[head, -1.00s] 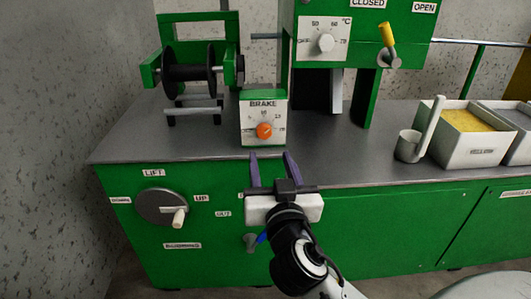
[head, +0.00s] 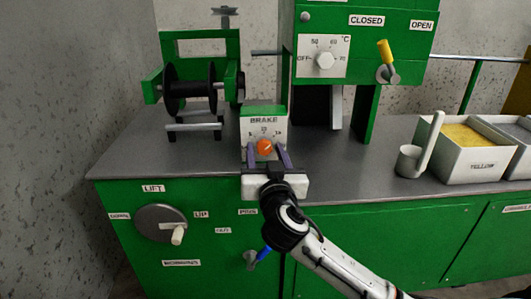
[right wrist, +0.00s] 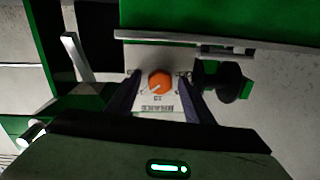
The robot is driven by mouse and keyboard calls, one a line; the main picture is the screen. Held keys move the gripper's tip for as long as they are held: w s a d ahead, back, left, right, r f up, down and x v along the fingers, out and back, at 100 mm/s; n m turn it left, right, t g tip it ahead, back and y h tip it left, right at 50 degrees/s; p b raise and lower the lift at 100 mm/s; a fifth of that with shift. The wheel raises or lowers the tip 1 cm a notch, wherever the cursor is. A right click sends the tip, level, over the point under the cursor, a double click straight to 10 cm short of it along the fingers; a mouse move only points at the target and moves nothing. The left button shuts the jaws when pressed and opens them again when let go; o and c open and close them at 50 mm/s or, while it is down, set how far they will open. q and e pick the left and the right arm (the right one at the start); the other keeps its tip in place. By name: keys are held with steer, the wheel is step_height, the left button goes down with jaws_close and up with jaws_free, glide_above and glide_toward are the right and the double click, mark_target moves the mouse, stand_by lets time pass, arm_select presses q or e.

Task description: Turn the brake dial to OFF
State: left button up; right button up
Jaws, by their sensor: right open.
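The brake dial (head: 264,147) is an orange knob on the white front of the green-topped BRAKE box (head: 264,120), which stands on the grey counter. My right gripper (head: 266,152) is open in front of the box, with its two dark fingers on either side of the knob. In the right wrist view the orange dial (right wrist: 159,83) sits between the open fingers (right wrist: 160,95), with a gap on each side. A pale pointer line shows on the knob. Part of the scale around it is hidden by the fingers. My left gripper is not in view.
A black spool (head: 188,88) on a green frame stands left of the box. A green machine (head: 358,40) with a temperature dial (head: 325,60) and a yellow-handled lever (head: 386,52) rises behind right. A white cup (head: 410,158) and a yellow-filled bin (head: 468,150) stand farther right.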

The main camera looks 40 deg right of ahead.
steer(key=c, duration=1)
